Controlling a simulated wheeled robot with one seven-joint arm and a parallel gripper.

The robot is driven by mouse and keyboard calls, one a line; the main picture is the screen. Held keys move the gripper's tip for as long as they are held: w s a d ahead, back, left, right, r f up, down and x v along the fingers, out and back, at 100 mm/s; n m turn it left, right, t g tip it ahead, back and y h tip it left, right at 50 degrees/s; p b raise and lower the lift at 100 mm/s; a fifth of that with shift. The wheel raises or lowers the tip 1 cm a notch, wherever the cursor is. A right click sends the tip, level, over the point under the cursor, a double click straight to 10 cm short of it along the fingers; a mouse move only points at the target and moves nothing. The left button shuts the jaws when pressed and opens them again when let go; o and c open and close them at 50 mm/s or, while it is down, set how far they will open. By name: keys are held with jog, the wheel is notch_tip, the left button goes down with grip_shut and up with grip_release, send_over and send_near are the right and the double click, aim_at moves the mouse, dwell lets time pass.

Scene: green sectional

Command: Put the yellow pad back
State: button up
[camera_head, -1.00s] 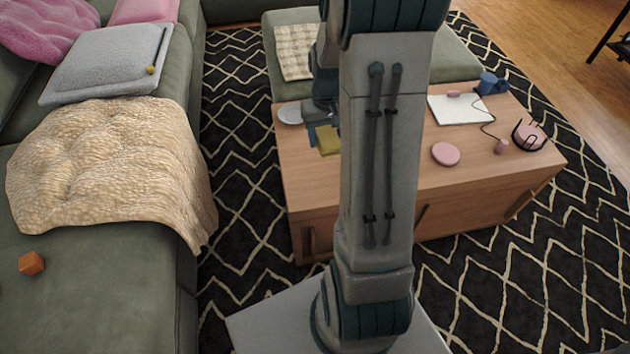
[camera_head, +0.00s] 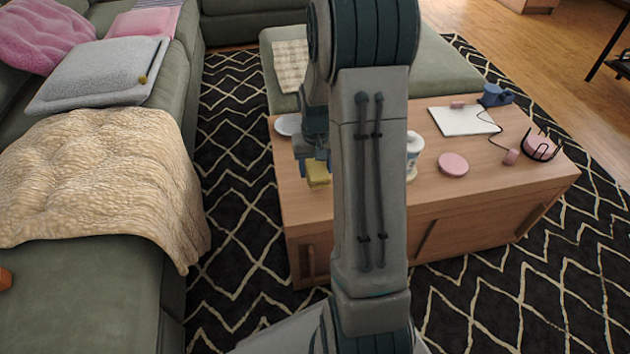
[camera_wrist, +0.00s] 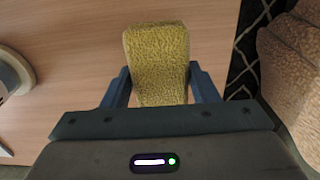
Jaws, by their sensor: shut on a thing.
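The yellow pad (camera_wrist: 156,60) is a rough, sponge-like block between the two blue fingers of my gripper (camera_wrist: 160,85) in the wrist view. My gripper is shut on it, one finger on each side. In the head view the yellow pad (camera_head: 317,173) shows below my gripper (camera_head: 313,165), over the left part of the wooden coffee table (camera_head: 460,205). I cannot tell whether the pad still touches the table top. My arm hides part of the table behind it.
A white bottle (camera_head: 414,150) stands right of my arm. A pink disc (camera_head: 453,164), a white pad (camera_head: 464,121), a blue mug (camera_head: 495,94) and a black wire holder (camera_head: 541,144) are farther right. A pale dish (camera_head: 288,125) sits at the table's left edge. The sofa (camera_head: 90,300) is left.

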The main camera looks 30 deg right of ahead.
jog(key=shift+w+a+f, duration=0.15)
jog(key=shift+w+f, duration=0.05)
jog(key=shift+f+b, duration=1.1)
jog(key=shift+f, duration=0.8)
jog(key=shift+f, duration=0.15)
jog(key=o, duration=1)
jog(key=shift+o, duration=0.2)
